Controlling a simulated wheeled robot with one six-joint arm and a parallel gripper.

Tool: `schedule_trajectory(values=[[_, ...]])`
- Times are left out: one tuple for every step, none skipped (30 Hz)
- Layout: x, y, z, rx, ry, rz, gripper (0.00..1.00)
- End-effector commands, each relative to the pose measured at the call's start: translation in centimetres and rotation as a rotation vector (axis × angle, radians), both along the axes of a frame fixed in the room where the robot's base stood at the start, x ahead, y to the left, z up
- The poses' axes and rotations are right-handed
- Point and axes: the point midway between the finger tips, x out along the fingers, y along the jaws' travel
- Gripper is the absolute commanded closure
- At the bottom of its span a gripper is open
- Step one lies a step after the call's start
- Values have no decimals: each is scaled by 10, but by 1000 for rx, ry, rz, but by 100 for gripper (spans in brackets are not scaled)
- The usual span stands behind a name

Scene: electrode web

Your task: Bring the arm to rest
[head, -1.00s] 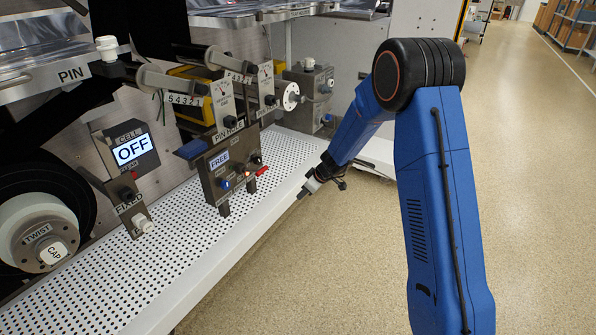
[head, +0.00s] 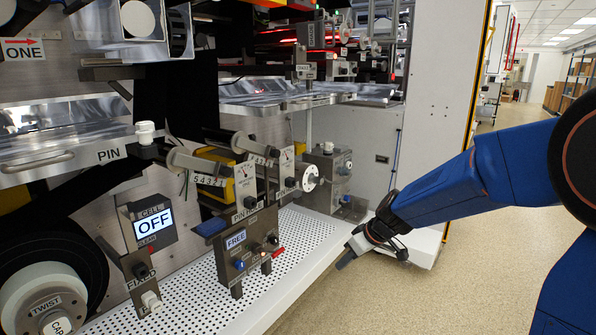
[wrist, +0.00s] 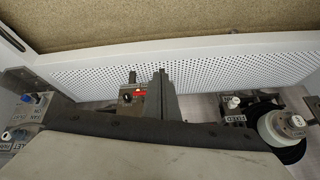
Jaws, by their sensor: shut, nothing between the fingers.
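My gripper (head: 346,262) is at the end of my blue arm in the head view, to the right of the machine's perforated white shelf. It is shut and empty, apart from the shelf and the control boxes. In the wrist view a dark upright finger shape of my gripper (wrist: 161,82) stands at the middle, in front of the shelf (wrist: 220,70).
A control box reading FREE (head: 240,250) stands on the perforated shelf (head: 190,295). Left of it are a cell display reading OFF (head: 154,225) and a TWIST roll (head: 45,295). A white cabinet (head: 445,90) stands behind. The floor at right (head: 450,290) is clear.

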Motion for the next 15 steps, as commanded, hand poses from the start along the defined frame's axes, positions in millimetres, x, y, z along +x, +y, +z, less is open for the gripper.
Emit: schedule_trajectory(values=[[-14,-5,12,-2,1,-17,100],[-22,-8,16,-4,8,-26,100],[-33,-12,23,-5,13,-41,100],[-40,-16,28,-7,17,-53,100],[-49,-19,32,-9,23,-64,100],[-60,-23,38,-12,29,-80,100],[-68,-26,42,-16,33,-92,100],[-76,-29,45,-17,39,-105,100],[-87,-33,50,-21,45,-122,100],[-95,-37,53,-25,48,-136,100],[-103,-40,56,-27,52,-150,100],[-115,-44,60,-33,58,-168,100],[-123,-48,63,-37,62,-183,100],[-131,-52,65,-41,65,-198,100],[-142,-56,68,-47,69,-218,100]])
